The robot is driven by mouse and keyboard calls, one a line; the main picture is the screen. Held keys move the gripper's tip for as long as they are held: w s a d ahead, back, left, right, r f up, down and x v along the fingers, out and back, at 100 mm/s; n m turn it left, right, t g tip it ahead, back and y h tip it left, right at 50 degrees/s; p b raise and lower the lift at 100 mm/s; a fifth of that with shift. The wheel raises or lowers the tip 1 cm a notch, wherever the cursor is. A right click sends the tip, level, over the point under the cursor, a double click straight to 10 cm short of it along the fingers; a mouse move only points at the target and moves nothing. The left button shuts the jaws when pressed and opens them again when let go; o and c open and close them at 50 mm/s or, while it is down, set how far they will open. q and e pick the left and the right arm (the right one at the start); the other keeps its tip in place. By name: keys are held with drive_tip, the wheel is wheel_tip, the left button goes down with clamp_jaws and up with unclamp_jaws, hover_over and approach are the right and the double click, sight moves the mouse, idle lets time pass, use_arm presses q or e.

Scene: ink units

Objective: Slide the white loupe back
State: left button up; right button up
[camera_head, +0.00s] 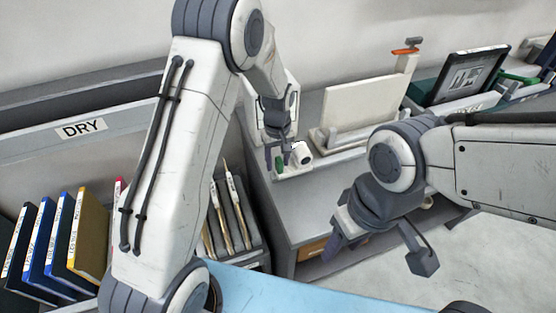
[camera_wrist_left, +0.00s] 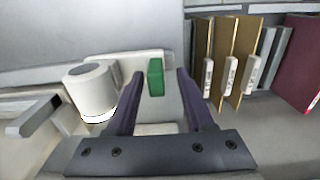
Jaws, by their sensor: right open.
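The white loupe (camera_head: 302,153) is a short white cylinder on a pale base on the grey bench, just right of my left gripper (camera_head: 277,158). In the left wrist view the loupe (camera_wrist_left: 90,88) stands left of the fingers. A small green block (camera_wrist_left: 155,77) on the same pale base shows between the fingertips (camera_wrist_left: 160,75), with gaps on both sides. My left gripper is open; contact with the green block is not visible. My right gripper (camera_head: 338,238) is open and empty over the bench's front edge, far from the loupe.
A pale upright panel (camera_head: 358,105) stands behind the loupe on the bench. A framed dark board (camera_head: 470,72) is farther right. The bench front is clear.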

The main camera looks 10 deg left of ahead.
use_arm(q)
wheel_tip(320, 180, up, 10)
drive_tip(key=shift+r+b, duration=0.2)
drive_tip(key=shift+b, duration=0.9)
use_arm(e)
wheel_tip(320, 180, down, 2)
drive_tip(key=shift+f, duration=0.1)
use_arm(q)
drive_tip(key=shift+d, duration=0.1)
